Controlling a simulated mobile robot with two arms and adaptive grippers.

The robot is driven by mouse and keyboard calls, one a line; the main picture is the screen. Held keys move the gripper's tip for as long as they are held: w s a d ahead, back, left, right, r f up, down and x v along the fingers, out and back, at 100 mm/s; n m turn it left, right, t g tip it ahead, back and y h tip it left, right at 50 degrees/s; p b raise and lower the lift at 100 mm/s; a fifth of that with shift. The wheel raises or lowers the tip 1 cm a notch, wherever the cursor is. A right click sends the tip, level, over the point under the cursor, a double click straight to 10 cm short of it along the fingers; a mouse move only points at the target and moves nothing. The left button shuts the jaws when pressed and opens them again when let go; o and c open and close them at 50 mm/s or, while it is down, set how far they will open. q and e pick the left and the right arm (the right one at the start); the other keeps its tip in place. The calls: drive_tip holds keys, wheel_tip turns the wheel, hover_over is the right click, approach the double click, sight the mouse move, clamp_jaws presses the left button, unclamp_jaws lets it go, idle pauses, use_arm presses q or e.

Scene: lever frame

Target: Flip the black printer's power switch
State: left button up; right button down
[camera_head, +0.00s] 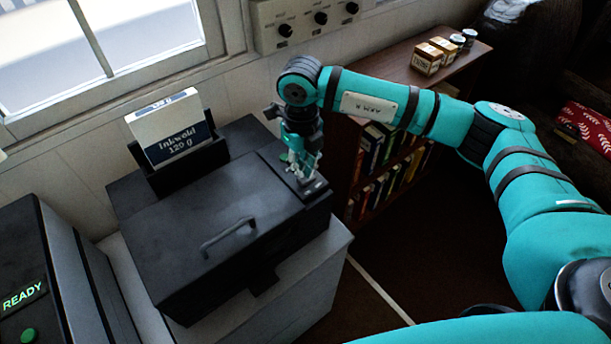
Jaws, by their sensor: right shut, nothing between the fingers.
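The black printer (190,218) sits on a pale cabinet, with a grey handle (228,236) on its lid. A box labelled "Inkwold 120 g" (172,128) stands upright in the holder at its back. My right gripper (303,178) points down, shut and empty, at the printer's right side, over a small panel (314,188) near the right edge. The gripper partly covers this panel, and I cannot make out the power switch or its position. I cannot tell whether the fingertips touch the panel. My left gripper is not in view.
A dark machine (50,265) with a lit "READY" display stands at the lower left. A wooden bookshelf (395,75) with small boxes on top stands behind my right arm. A wall panel with knobs (305,22) hangs beside the window.

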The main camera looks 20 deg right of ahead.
sight(302, 179)
drive_tip(key=shift+f+b, duration=1.15)
drive_tip(key=shift+f, duration=0.1)
idle(0.8)
drive_tip(key=shift+r, duration=0.2)
drive_tip(key=shift+r+p, duration=1.65)
drive_tip(key=shift+r, duration=1.75)
drive_tip(key=shift+f, duration=0.1)
